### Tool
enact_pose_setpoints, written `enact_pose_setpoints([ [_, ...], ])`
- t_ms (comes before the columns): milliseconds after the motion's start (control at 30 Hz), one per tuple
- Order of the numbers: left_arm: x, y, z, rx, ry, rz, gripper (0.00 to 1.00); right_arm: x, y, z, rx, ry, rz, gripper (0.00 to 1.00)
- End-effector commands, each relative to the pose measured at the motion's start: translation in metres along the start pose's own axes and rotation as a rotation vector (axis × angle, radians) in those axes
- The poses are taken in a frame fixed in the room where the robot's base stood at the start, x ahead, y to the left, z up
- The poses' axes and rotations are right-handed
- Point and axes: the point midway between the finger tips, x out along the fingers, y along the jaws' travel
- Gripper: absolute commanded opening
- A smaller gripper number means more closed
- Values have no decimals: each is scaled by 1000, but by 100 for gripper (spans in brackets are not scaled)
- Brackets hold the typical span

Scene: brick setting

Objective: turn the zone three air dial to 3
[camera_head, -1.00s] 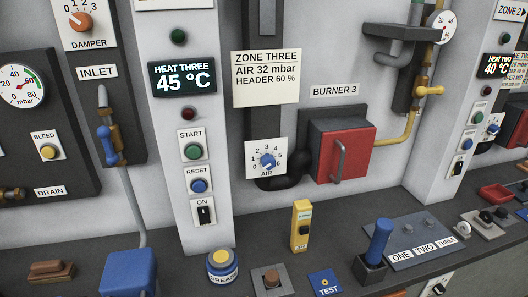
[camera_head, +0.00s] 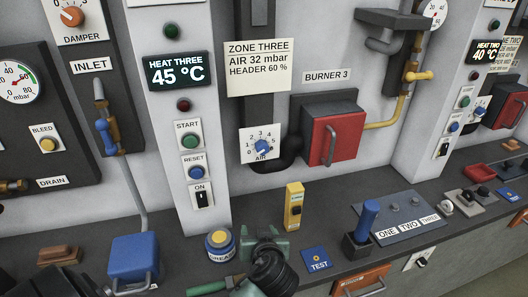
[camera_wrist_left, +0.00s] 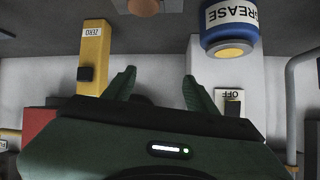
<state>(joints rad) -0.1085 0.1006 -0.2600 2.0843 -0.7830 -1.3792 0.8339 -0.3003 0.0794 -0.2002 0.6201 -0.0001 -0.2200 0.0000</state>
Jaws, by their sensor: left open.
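The zone three air dial (camera_head: 262,146) is a blue knob on a white plate marked with numbers, below the zone three sign (camera_head: 258,67). Its pale pointer looks turned to the lower left, near 0, but is small. The dial is not clearly seen there. My right gripper is not in view.
A yellow device (camera_head: 294,206) stands right of my left gripper. The blue GREASE tin (camera_head: 220,244) is close on its left. A blue joystick (camera_head: 365,221) and the TEST plate (camera_head: 317,259) are further right. A black pipe (camera_head: 290,152) runs beside the dial.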

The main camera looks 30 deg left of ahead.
Motion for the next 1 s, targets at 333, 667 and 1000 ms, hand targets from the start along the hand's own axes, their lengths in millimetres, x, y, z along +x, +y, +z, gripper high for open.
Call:
enact_pose_setpoints([
  [333, -20, 27, -166, -399, 539, -66, 57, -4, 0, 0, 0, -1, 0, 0],
  [667, 8, 19, -196, -410, 567, -68, 57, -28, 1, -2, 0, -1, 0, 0],
  [1000, 42, 14, -210, -413, 563, -65, 57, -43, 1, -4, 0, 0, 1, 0],
])
